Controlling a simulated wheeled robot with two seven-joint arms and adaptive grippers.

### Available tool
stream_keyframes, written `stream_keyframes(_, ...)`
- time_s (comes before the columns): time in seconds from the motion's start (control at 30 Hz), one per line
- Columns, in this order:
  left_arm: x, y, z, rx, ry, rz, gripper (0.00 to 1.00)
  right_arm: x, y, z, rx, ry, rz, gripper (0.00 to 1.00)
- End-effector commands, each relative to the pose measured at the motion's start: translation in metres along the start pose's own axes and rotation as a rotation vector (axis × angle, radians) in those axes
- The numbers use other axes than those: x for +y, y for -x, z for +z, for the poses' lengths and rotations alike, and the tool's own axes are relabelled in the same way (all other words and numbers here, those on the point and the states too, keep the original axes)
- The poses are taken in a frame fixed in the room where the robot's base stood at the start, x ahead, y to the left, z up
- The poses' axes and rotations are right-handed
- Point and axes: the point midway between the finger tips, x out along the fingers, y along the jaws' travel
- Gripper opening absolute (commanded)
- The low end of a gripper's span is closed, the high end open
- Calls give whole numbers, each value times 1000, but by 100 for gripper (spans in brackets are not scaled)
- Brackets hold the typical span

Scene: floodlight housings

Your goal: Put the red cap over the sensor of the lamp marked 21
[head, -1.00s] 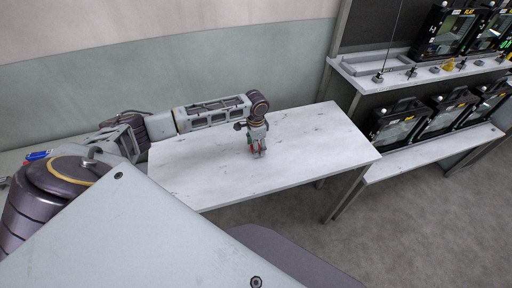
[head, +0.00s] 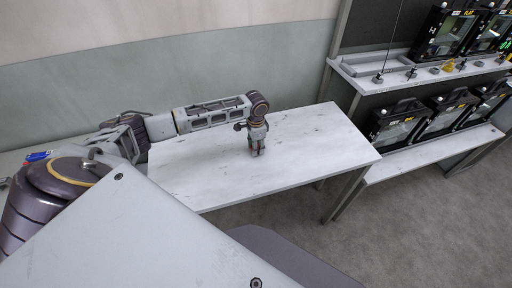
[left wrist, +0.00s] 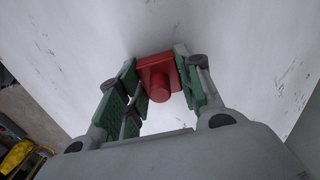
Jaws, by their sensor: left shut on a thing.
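The red cap (left wrist: 160,80) shows in the left wrist view as a square red piece with a round stub. My left gripper (head: 257,152) points down over the white table (head: 320,150); in the left wrist view its green-padded fingers (left wrist: 158,82) are shut on the cap from both sides. Whether the cap touches the table I cannot tell. In the head view the cap is mostly hidden by the fingers. Several black floodlights (head: 398,122) stand on the shelves at right; their numbers are too small to read, so I cannot tell which is 21. My right gripper is not in view.
An upper shelf (head: 400,77) holds more floodlights (head: 447,32), small grey knobs and a yellow piece (head: 448,65). The rest of the tabletop is clear.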

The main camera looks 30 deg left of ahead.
Motion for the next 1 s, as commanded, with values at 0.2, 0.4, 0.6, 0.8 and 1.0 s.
stream_keyframes(0.2, 0, 13, -1, 3, 0, 0, 12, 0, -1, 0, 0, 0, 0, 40)
stream_keyframes(0.4, -1, 39, -1, 3, 0, -2, 12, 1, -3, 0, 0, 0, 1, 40)
stream_keyframes(0.6, 0, 68, -1, 2, 1, 0, 12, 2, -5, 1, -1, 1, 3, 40)
stream_keyframes(0.8, 0, 91, -1, 3, 0, -1, 12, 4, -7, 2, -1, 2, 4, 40)
stream_keyframes(1.0, 0, 99, 0, 1, 1, 1, 12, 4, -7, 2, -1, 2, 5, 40)
